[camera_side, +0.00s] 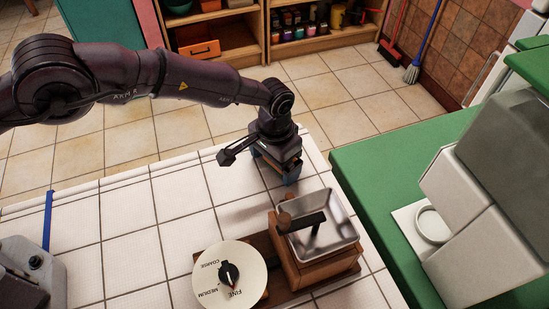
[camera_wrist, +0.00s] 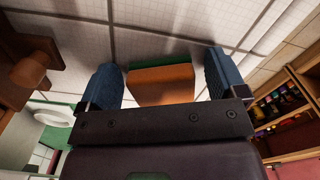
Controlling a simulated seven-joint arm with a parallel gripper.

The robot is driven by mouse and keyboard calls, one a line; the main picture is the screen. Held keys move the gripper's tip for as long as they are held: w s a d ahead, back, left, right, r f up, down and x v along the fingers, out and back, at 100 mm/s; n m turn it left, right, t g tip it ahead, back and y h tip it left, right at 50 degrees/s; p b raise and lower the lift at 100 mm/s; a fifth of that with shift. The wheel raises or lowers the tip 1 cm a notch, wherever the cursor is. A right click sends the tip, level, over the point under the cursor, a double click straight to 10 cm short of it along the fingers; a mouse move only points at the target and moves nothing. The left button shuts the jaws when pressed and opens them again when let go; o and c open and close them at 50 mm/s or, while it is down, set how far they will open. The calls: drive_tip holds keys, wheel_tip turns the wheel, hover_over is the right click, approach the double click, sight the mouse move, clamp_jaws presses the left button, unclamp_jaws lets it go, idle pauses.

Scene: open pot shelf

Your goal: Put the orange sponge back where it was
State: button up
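The orange sponge (camera_wrist: 162,88) shows in the wrist view between my two blue fingers, with a green layer along its far edge. My gripper (camera_wrist: 160,68) is open around it, and a narrow gap shows beside the sponge, clearest on the right. The sponge's near part is hidden behind the gripper body. In the side view my gripper (camera_side: 277,172) points down at the far edge of the white tiled counter (camera_side: 130,235). There the gripper mostly hides the sponge, and I cannot tell whether it touches the counter.
A wooden box with a metal tray (camera_side: 318,232) stands close in front of my gripper. A round dial marked coarse, medium and fine (camera_side: 230,275) is beside it. A green counter (camera_side: 375,185) with a grey machine (camera_side: 490,215) is at right. The tiles to the left are mostly clear.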

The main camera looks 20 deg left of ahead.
wheel_tip(320, 180, up, 12)
drive_tip(key=shift+r, duration=0.2)
idle(0.4)
drive_tip(key=s+a+r+n+t, duration=0.1)
drive_tip(key=s+a+r, duration=0.2)
drive_tip(key=a+r, duration=0.7)
drive_tip(key=s+a+r+n+t, duration=0.1)
drive_tip(key=s+a+r, duration=0.2)
drive_tip(key=a+r, duration=0.6)
drive_tip(key=s+a+r+t, duration=0.1)
drive_tip(key=s+a, duration=0.2)
drive_tip(key=s, duration=0.4)
drive_tip(key=s+a+r+n+t, duration=0.1)
drive_tip(key=s+a, duration=0.3)
drive_tip(key=s, duration=0.3)
drive_tip(key=s+a+r+n+t, duration=0.1)
drive_tip(key=s+a, duration=0.2)
drive_tip(key=s, duration=0.4)
drive_tip(key=shift+s+a+r+t, duration=0.15)
drive_tip(key=shift+a+r+t, duration=0.15)
drive_tip(key=shift+a+r, duration=0.1)
